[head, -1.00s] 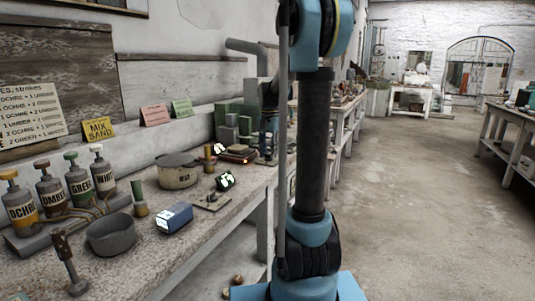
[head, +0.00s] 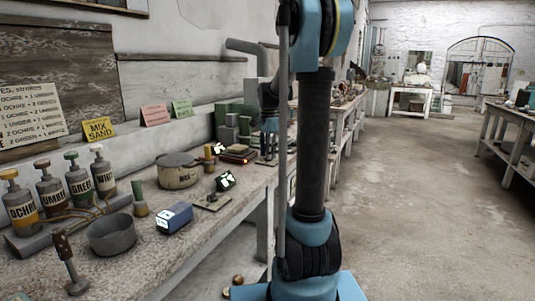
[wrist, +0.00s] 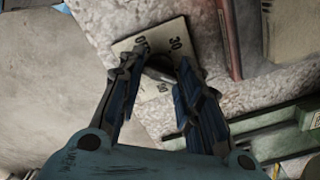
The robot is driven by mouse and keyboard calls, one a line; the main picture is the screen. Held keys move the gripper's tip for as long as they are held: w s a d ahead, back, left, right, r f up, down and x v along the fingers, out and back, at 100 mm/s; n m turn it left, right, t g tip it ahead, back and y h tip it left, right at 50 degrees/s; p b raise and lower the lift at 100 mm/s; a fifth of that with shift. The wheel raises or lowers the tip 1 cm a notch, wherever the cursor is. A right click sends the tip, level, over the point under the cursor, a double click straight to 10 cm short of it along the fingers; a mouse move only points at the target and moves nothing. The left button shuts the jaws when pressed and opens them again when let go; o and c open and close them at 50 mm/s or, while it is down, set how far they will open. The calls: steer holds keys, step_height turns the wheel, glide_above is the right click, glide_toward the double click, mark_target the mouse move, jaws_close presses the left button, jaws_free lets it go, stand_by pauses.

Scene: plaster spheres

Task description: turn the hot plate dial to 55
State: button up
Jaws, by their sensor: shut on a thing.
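In the wrist view, a pale dial plate (wrist: 150,37) with printed numbers, 30 legible and others partly hidden, lies on the speckled bench top. A dark dial knob (wrist: 160,66) stands at its middle. My gripper (wrist: 158,78) has its two blue-and-black fingers on either side of the knob, closed on it. I cannot read where the knob points. In the head view my gripper (head: 268,148) is low over the far part of the bench, small and partly behind my own arm; the dial cannot be made out there.
The floor (head: 420,210) at right is clear.

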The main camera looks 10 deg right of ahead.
steer(key=shift+w, duration=0.2)
steer(key=o, duration=1.1)
steer(key=shift+s, duration=0.1)
step_height(320, 180, up, 12)
steer(key=shift+f, duration=0.1)
steer(key=shift+c, duration=0.6)
